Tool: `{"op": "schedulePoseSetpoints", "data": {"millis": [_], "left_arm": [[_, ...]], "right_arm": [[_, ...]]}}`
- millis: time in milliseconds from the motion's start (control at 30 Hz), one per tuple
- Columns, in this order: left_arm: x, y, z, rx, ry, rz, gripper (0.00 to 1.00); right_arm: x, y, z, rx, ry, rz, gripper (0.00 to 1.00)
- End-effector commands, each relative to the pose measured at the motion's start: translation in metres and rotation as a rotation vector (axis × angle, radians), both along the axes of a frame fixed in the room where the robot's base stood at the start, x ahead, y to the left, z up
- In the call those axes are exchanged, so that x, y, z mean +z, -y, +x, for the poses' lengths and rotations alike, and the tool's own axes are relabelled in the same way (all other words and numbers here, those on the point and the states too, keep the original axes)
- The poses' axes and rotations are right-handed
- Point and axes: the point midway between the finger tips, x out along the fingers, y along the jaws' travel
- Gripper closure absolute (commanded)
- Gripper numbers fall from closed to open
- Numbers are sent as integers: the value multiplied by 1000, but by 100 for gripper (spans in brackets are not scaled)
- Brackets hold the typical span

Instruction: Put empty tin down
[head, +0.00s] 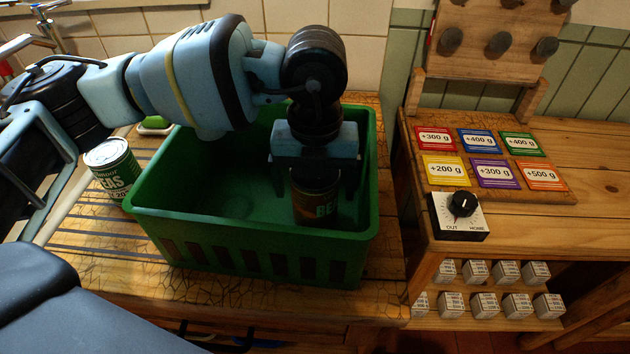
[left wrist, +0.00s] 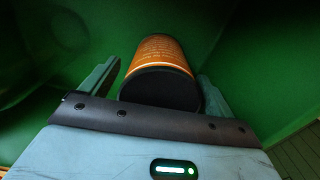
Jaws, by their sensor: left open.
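A tin with an orange label and dark end (head: 316,205) stands inside the green crate (head: 250,262), near its right side. My left gripper (head: 315,185) reaches down into the crate from above, with its fingers on either side of the tin. In the left wrist view the tin (left wrist: 160,62) sits between the two fingers, and the jaws are open with small gaps beside it. The tin's base is hard to make out in the shade. A green and white tin (head: 113,170) stands outside the crate at its left. My right gripper is not in view.
The crate's left part is empty. To the right, a wooden bench holds coloured number cards (head: 477,141) and a black dial box (head: 459,215). Small white boxes (head: 485,304) sit on shelves below. A green and white item (head: 155,124) lies behind the crate.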

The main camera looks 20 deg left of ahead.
Motion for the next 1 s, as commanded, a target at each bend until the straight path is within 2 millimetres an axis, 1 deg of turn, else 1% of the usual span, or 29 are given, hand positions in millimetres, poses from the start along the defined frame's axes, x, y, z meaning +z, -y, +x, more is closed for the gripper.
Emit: {"op": "schedulePoseSetpoints", "data": {"millis": [167, 400, 600, 700, 800, 1000], "left_arm": [[20, 1, 1, 0, 3, -1, 12], [68, 1, 1, 0, 5, -3, 12], [102, 1, 0, 0, 3, -1, 12], [113, 0, 0, 0, 2, 0, 12], [119, 0, 0, 0, 2, 0, 12], [122, 0, 0, -1, 0, 0, 12]], "right_arm": [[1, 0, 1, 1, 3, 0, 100], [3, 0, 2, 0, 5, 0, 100], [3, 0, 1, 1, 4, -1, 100], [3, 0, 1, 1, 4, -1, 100], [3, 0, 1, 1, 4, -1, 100], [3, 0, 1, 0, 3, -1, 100]]}}
